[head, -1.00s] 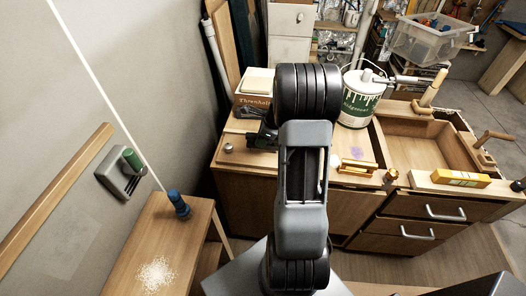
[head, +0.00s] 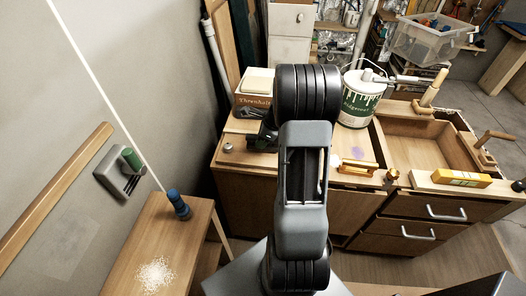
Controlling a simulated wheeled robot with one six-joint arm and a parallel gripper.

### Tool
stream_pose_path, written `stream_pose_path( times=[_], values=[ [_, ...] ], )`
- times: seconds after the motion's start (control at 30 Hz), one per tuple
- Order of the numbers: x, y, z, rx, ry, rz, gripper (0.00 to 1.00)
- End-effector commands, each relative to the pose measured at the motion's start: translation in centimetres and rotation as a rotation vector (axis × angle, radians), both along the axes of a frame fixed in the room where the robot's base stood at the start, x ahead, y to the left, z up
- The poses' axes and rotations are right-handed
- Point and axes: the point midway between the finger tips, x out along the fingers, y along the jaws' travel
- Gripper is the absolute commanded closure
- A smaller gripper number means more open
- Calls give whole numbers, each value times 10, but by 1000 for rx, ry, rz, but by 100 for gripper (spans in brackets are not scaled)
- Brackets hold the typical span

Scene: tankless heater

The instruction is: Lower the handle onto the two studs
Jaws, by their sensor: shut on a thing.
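My arm stands in the middle of the head view and blocks most of my gripper. A black part of my gripper (head: 263,138) shows left of the arm, low over the left end of the workbench top. Its fingertips are hidden behind the arm. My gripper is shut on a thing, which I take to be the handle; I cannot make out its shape. I cannot make out the two studs. A brass-coloured fitting (head: 357,166) lies near the bench's front edge, right of the arm.
The wooden workbench (head: 236,165) carries a box (head: 252,101), a paint can (head: 357,105) and a yellow level (head: 461,178). An open wooden compartment (head: 412,145) is at right. A side table (head: 148,230) with white grains and a blue object (head: 179,205) is at left.

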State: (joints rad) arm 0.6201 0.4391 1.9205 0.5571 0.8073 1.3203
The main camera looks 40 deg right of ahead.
Motion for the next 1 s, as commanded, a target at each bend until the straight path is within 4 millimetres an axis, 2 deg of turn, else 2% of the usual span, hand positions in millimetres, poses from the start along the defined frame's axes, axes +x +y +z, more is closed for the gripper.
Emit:
stream_pose_path(
  times=[1.0],
  values=[
    [0, 0, -13, 0, 0, 0, 100]
  ],
)
